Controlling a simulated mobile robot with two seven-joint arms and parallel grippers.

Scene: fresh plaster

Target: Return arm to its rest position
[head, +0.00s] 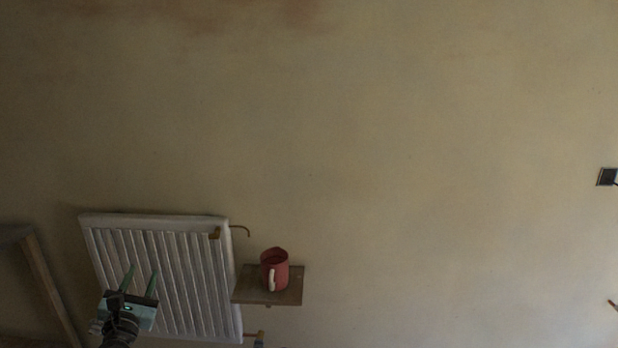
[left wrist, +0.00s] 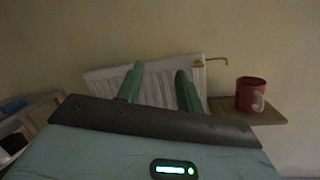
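My left gripper (head: 140,279) is at the lower left of the head view, in front of the white radiator (head: 210,265). Its two green fingers point up and stand apart with nothing between them. In the left wrist view the fingers of the left gripper (left wrist: 157,82) are also apart and empty, with the radiator (left wrist: 158,88) behind them. My right gripper is in neither view.
A red mug (head: 279,270) with a pale handle stands on a small wooden shelf (head: 293,293) right of the radiator. A wooden frame (head: 50,285) leans at far left. A dark wall box (head: 606,177) is at far right. The wall between is bare.

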